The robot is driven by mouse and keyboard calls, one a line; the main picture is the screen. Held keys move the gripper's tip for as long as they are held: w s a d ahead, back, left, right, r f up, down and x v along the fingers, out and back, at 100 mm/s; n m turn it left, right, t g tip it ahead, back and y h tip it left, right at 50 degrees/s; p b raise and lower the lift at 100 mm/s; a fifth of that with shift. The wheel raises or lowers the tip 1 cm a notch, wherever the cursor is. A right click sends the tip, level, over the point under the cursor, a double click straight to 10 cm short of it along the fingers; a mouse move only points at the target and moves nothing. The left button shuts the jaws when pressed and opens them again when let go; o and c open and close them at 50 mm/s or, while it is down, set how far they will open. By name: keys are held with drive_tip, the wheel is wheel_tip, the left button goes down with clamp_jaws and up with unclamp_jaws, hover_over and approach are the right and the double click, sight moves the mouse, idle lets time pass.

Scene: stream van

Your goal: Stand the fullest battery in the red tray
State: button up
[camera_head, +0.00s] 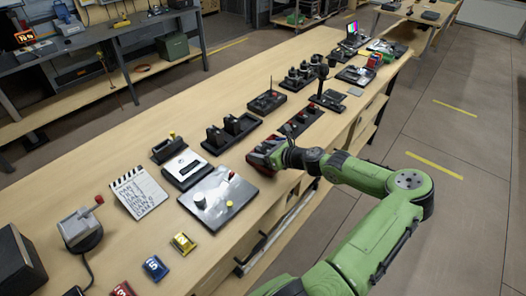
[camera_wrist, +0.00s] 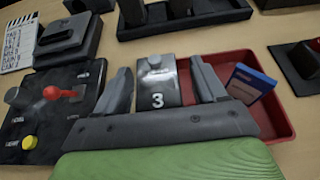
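A grey battery (camera_wrist: 157,84) marked 3, with a round knob at its top end, shows between my fingers in the wrist view. It is at the left part of the red tray (camera_wrist: 281,119); I cannot tell if its base touches the tray floor. My gripper (camera_wrist: 162,78) has a finger on each side of it, with a narrow gap visible at both sides, so it looks open. In the head view my gripper (camera_head: 272,152) is low over the red tray (camera_head: 257,160) at the bench's right edge, and the battery is hidden there.
A blue block or card (camera_wrist: 250,82) leans in the tray's right part. Left of the tray is a dark panel (camera_head: 218,190) with a red-knobbed lever and yellow button. A meter (camera_head: 185,168), notepad (camera_head: 140,190) and black holders (camera_head: 232,130) stand nearby.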

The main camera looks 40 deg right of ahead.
drive_tip(key=shift+r, duration=0.1)
